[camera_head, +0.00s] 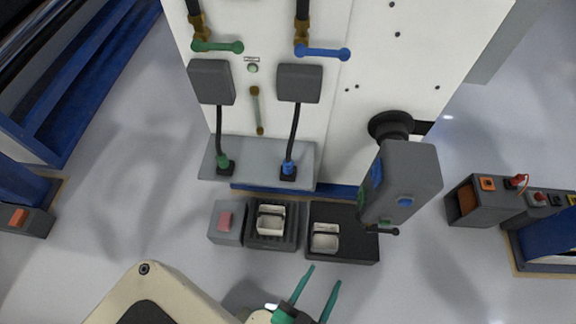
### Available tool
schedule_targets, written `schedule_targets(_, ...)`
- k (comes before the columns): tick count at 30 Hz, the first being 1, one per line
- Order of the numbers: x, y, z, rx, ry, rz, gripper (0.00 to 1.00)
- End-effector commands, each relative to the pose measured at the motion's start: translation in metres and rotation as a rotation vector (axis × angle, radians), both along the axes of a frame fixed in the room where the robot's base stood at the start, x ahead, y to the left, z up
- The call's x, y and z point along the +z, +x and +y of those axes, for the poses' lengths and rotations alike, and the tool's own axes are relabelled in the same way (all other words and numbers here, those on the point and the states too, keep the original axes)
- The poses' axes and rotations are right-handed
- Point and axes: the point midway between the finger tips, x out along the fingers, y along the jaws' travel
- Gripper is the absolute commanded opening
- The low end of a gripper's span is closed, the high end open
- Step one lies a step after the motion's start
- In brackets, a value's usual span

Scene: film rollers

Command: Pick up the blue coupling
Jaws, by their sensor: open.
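The blue coupling (289,168) is a small blue piece at the lower end of a black hose (294,130). It sits at a dark square seat on the right part of a grey shelf (255,178) on the white cabinet's front. My gripper (324,276) is at the bottom of the view, with two teal fingers apart and nothing between them. It is well below the blue coupling in the picture and clear of it.
A similar green coupling (223,161) sits left on the same shelf. Below the shelf are a pink-topped block (226,221), a black tray (352,246) and white cups (271,218). A grey box (412,175) juts out at the right.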

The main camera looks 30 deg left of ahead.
Motion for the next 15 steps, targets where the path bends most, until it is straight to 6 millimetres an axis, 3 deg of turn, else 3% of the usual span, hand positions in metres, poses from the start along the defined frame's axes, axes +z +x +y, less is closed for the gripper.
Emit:
schedule_targets(6,-0.057,0.058,0.026,0.106,-0.009,0.06,0.52)
schedule_targets(15,-0.106,0.141,0.093,0.326,-0.011,0.116,0.52)
